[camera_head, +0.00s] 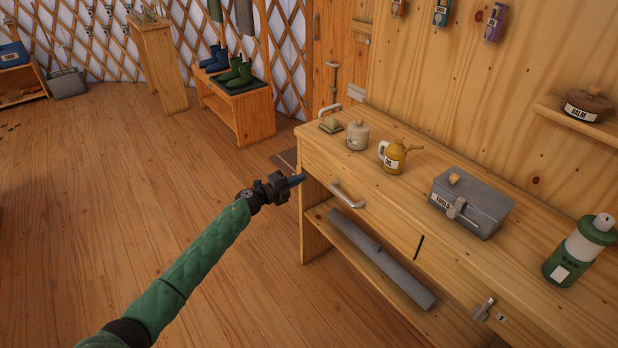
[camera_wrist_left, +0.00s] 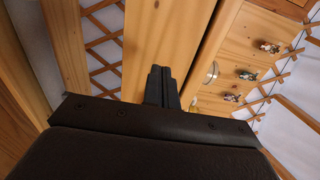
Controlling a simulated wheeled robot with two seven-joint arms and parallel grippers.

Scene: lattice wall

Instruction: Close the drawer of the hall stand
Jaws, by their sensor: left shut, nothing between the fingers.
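The hall stand (camera_head: 455,265) is a long wooden bench along the plank wall at right. Its drawer (camera_head: 382,222) has a pale bar handle (camera_head: 346,194) on the front. The drawer front looks nearly flush with the stand; I cannot tell whether a small gap is left. My left gripper (camera_head: 299,179) is shut and empty, at the stand's left front corner, left of the handle. I cannot tell whether its tips touch the wood. In the left wrist view the shut fingers (camera_wrist_left: 161,86) point toward wooden panels. My right gripper is not in view.
A grey roll (camera_head: 380,258) lies on the shelf below. The floor left of the stand is clear.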

